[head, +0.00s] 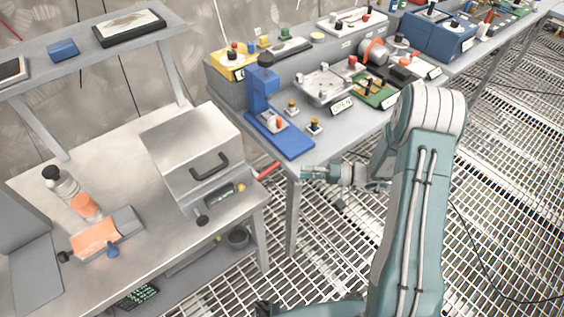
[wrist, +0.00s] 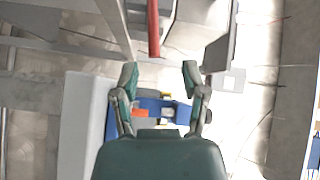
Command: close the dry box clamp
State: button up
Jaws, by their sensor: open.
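The dry box (head: 190,150) is a grey metal box with a dark handle on its lid, on the left bench in the head view. Its lid looks down. A red clamp lever (head: 268,171) sticks out from the box's right side; it also shows in the wrist view (wrist: 153,28) as a red bar. My gripper (head: 304,173) is open and empty, just right of the lever with a small gap. In the wrist view my two green fingertips (wrist: 160,74) are spread, with the lever's end ahead, between their lines. The clamp's latch is not clear.
A small panel (head: 220,194) and black knob (head: 202,219) are on the box's front. The blue press (head: 264,92) stands on the bench behind my gripper. Grated floor is open below my arm.

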aim_at(272, 170)
jog(key=shift+t, duration=0.5)
jog(key=x, duration=0.6)
jog(key=w+f+x, duration=0.1)
jog(key=x, duration=0.3)
jog(key=shift+d, duration=0.1)
jog(key=shift+s, duration=0.1)
grip_shut()
